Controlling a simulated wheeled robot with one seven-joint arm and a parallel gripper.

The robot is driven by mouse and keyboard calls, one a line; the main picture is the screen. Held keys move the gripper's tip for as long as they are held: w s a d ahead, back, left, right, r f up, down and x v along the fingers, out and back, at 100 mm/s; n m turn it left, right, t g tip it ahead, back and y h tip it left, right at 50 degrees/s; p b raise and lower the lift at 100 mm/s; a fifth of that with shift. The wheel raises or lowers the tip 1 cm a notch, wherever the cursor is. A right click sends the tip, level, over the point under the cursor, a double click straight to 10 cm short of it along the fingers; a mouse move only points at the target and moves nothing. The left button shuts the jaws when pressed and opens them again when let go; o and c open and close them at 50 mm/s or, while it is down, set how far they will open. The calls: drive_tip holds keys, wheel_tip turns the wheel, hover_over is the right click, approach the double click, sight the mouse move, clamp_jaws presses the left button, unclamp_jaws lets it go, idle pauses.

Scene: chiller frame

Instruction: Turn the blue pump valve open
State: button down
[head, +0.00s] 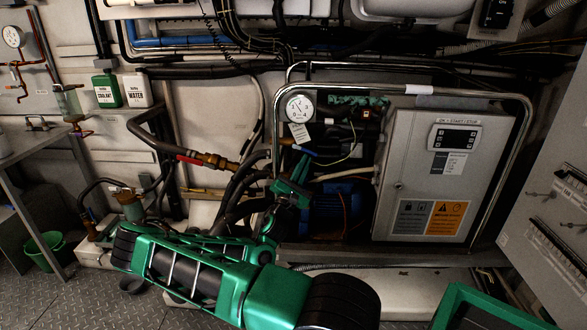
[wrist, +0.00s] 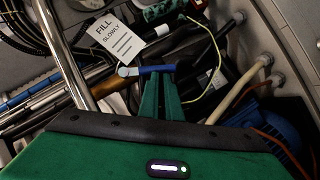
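The blue pump valve handle (head: 304,151) is a short lever below the pressure gauge, left of the grey control box. In the wrist view the blue lever (wrist: 157,69) lies nearly level across the picture, with a silver end at its left. My gripper (head: 300,168) is just below the lever in the head view. In the wrist view my green gripper fingers (wrist: 161,78) are close together, with their tips right at the lever. The lever runs across both tips rather than between them. I cannot tell whether they touch.
A white "FILL SLOWLY" tag (wrist: 117,36) hangs beside the lever. A yellow-green wire (wrist: 217,62) loops to its right. The chrome frame tube (wrist: 66,55), the control box (head: 408,170) and several dark hoses crowd the space. The pressure gauge (head: 300,106) is above.

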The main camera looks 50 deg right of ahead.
drive_tip(key=shift+s+d+r, duration=0.55)
drive_tip(key=shift+s+r, duration=0.1)
drive_tip(key=shift+r, duration=0.2)
idle(0.4)
drive_tip(key=s+a+f, duration=0.4)
drive_tip(key=a+f, duration=0.1)
drive_tip(key=a, duration=0.2)
drive_tip(key=shift+s+f, duration=0.3)
drive_tip(key=shift+f, duration=0.05)
drive_tip(key=shift+s, duration=0.1)
